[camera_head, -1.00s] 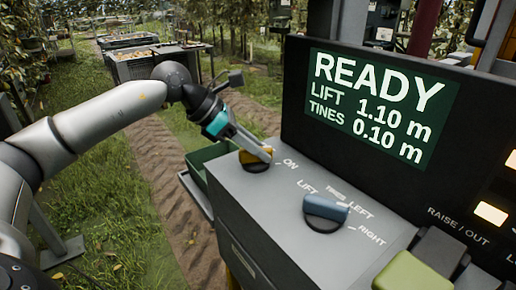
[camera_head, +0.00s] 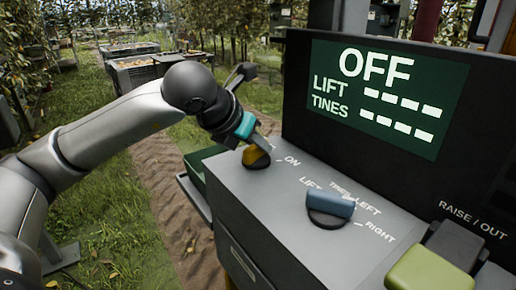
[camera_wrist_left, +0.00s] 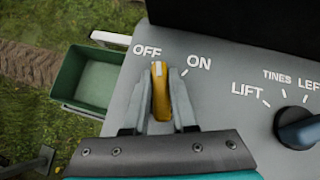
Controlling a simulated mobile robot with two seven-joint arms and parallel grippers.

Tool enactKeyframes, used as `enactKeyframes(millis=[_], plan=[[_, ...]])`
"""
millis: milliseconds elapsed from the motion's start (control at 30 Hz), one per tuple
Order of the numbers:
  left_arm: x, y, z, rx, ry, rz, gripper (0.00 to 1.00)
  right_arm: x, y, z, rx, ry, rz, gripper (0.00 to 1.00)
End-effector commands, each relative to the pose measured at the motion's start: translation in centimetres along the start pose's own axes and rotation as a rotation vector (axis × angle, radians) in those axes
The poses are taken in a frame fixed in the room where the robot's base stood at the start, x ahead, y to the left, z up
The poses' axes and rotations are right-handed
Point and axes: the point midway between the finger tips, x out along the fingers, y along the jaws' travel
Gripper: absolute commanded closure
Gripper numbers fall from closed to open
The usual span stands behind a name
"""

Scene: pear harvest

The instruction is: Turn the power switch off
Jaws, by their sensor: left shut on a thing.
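The power switch (camera_head: 256,158) is a yellow rotary knob on the grey console top (camera_head: 232,190). In the left wrist view the yellow knob (camera_wrist_left: 160,92) sits between my left gripper's fingers (camera_wrist_left: 158,105), and its white-marked end points near the OFF label (camera_wrist_left: 147,51). My left gripper (camera_head: 262,145) is shut on the knob from above. The display screen (camera_head: 386,98) reads OFF, with dashes for LIFT and TINES. My right gripper is not in view.
A blue selector knob (camera_head: 330,206) stands to the right on the console. A green-topped control (camera_head: 420,270) is at the front right. A green bin (camera_wrist_left: 90,80) hangs beside the console. Crates (camera_head: 140,72) stand on the grass behind.

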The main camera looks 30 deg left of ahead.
Motion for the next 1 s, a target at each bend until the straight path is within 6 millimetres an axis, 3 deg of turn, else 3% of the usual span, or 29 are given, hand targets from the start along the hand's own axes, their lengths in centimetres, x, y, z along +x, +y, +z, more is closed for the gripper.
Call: enactKeyframes(millis=[400,967,1000], plan=[[0.0,0.02,-0.03,-0.137,0.002,0.135,1.0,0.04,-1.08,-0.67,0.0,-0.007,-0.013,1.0],[0.03,0.09,-0.13,-0.157,0.006,0.156,1.0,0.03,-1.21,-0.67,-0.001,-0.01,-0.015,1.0],[0.04,0.09,-0.13,-0.157,0.006,0.156,0.72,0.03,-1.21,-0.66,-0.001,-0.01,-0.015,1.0]])
